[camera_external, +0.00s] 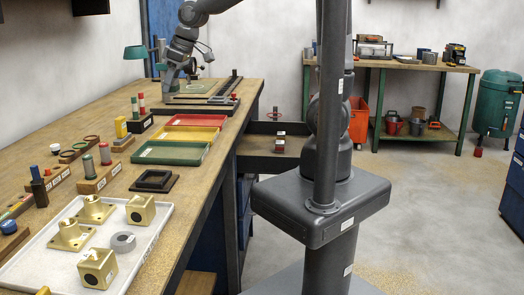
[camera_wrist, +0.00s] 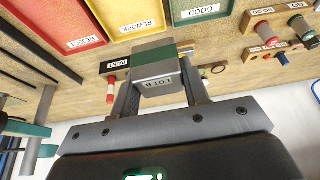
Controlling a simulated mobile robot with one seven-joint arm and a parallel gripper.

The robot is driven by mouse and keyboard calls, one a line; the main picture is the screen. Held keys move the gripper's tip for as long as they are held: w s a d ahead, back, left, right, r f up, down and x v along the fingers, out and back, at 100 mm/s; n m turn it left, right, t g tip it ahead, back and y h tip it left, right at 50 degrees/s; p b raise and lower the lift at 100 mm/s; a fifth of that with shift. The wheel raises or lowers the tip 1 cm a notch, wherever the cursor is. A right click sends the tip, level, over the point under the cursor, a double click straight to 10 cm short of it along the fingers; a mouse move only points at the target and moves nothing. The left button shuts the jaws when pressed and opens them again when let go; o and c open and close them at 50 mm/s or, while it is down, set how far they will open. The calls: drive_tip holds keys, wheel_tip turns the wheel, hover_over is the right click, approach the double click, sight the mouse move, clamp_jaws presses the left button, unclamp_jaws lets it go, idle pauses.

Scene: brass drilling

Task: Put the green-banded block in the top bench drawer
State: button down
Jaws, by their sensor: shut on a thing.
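The green-banded block (camera_wrist: 156,62) is grey with a green band and a "LOT B" label. It sits between the two fingers of my gripper (camera_wrist: 158,78) in the wrist view, and they are shut on it. In the external view my gripper (camera_external: 170,85) is low over the far part of the bench, beside a dark fixture; the block cannot be made out there.
Green (camera_external: 172,152), red and yellow trays stand mid-bench; the wrist view labels them GOOD, REJECT and REWORK. A white tray (camera_external: 150,248) with brass parts is nearer. Small posts and blocks line the left. My column stands right of the drawer.

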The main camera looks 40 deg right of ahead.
drive_tip(key=w+d+r+m+t+h, duration=0.1)
drive_tip(key=w+d+m, duration=0.2)
drive_tip(key=d, duration=0.7)
drive_tip(key=w+d+m+h, duration=0.1)
drive_tip(key=w+d+m, duration=0.15)
drive_tip(key=d, duration=0.75)
drive_tip(key=w+d+r+m+t+h, duration=0.15)
drive_tip(key=d+m, duration=0.25)
drive_tip(key=d, duration=0.7)
drive_tip(key=s+d+f+m+g+h, duration=0.1)
drive_tip(key=s+d+m, duration=0.45)
drive_tip(key=d, duration=0.65)
drive_tip(key=s+d+f+m+g+h, duration=0.15)
drive_tip(key=s+d+m, duration=0.35)
drive_tip(key=d, duration=0.7)
wheel_tip(320, 180, down, 26)
drive_tip(key=n, duration=0.2)
drive_tip(key=w+a+f, duration=0.2)
drive_tip(key=w, duration=0.1)
drive_tip(key=w+a+f, duration=0.2)
drive_tip(key=w, duration=0.1)
drive_tip(key=w+a+f, duration=0.2)
drive_tip(key=a, duration=0.1)
drive_tip(key=shift+w+f, duration=0.35)
drive_tip(key=shift+w, duration=0.05)
drive_tip(key=shift+a+f, duration=0.15)
drive_tip(key=shift+w+f, duration=0.1)
drive_tip(key=shift+f, duration=1.85)
drive_tip(key=shift+f, duration=0.1)
